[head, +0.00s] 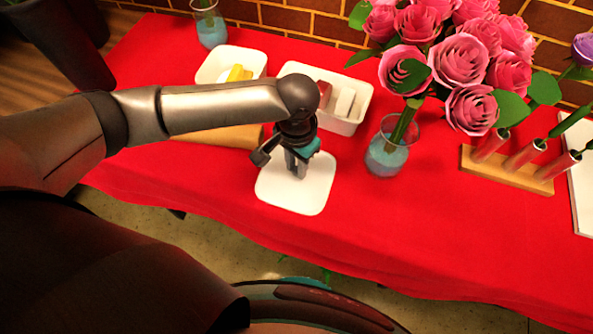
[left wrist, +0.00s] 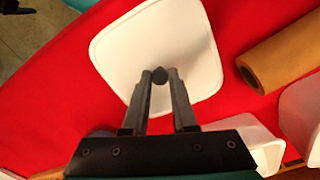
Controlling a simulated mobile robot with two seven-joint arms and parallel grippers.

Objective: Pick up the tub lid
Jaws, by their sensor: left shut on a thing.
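The tub lid (head: 297,198) is a white square with rounded corners, at the front of the red-covered table in the head view. It also shows in the left wrist view (left wrist: 125,48), with a small dark knob (left wrist: 159,76) on it. My left gripper (head: 297,172) is above the lid, pointing down. In the left wrist view its two fingertips (left wrist: 159,74) are closed on the knob from both sides. The lid looks flat; I cannot tell whether it touches the cloth. My right gripper is not in view.
Behind the lid stands a white tub (head: 352,125) with red and white things inside. A white container (head: 205,70) holds something yellow. A brown roll (head: 225,137) lies to the left. A vase of pink roses (head: 387,158) and a wooden rack (head: 535,182) stand to the right. The front right cloth is clear.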

